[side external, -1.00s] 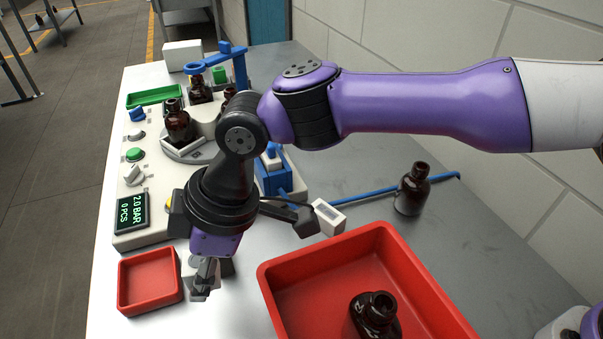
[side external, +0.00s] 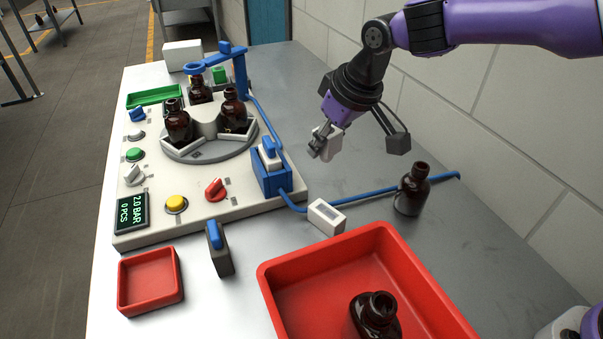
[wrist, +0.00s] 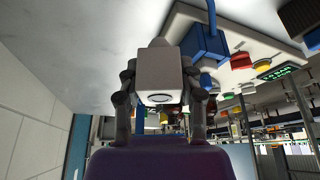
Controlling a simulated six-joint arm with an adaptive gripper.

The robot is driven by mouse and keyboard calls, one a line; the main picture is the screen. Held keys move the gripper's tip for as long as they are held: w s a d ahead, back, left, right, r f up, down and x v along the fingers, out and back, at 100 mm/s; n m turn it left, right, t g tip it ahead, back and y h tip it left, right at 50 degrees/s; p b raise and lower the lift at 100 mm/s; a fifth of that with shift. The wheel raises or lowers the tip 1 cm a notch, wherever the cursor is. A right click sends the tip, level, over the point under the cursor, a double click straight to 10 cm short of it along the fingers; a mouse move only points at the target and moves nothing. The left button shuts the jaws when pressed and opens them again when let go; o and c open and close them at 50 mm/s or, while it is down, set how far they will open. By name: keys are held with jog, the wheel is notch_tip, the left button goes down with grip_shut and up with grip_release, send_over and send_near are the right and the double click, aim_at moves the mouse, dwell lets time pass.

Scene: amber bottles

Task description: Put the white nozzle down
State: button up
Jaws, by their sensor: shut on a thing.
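My gripper (side external: 318,150) is shut on the white nozzle (side external: 331,138), high above the grey table behind the red tray. In the side view the fingers partly cover the nozzle. In the wrist view the nozzle (wrist: 160,72) is a pale block between my two fingers (wrist: 160,88), with a dark ring on its near face. Nothing is seen touching it except the fingers.
Left stands a white machine (side external: 150,225) with a turntable of amber bottles (side external: 178,125). A blue block (side external: 271,182), white box (side external: 326,216), blue-and-grey piece (side external: 219,250), lone bottle (side external: 411,190), small red tray (side external: 150,302) and large red tray (side external: 290,262) surround clear table.

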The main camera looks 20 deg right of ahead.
jog(key=w+d+f, duration=0.2)
jog(key=w, duration=0.1)
jog(key=w+d+f, duration=0.3)
jog(key=shift+d, duration=0.3)
jog(key=shift+f, duration=2.05)
jog(key=shift+f, duration=0.1)
jog(key=o, duration=1)
jog(key=shift+o, duration=0.2)
